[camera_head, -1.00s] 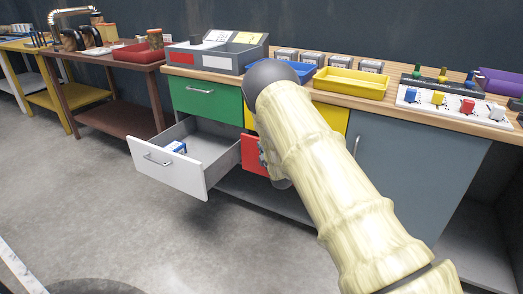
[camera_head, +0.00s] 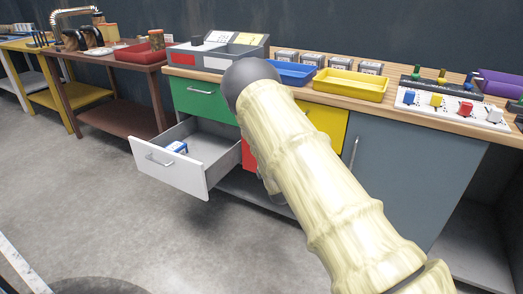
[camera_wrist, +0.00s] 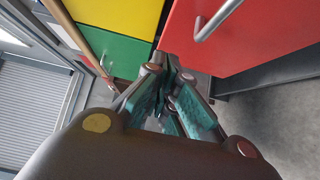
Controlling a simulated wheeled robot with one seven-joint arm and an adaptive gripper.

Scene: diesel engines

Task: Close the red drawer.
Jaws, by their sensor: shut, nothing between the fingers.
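The red drawer (camera_head: 248,157) shows as a narrow strip in the head view, right of the open white drawer and below the yellow one. My arm covers the rest of it. In the wrist view the red drawer front (camera_wrist: 265,40) is large at upper right, with a metal bar handle (camera_wrist: 217,20). My gripper (camera_wrist: 173,76) is shut and empty, its tips near the lower left edge of the red front. I cannot tell whether they touch it. How far the red drawer stands out is not clear. My gripper is hidden behind my arm in the head view.
The white drawer (camera_head: 172,172) is pulled out, with a small blue and white item (camera_head: 177,147) inside. The green drawer (camera_head: 205,100) and yellow drawer (camera_head: 328,121) are above. A grey cabinet door (camera_head: 415,170) is at right. Open floor (camera_head: 110,220) lies in front.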

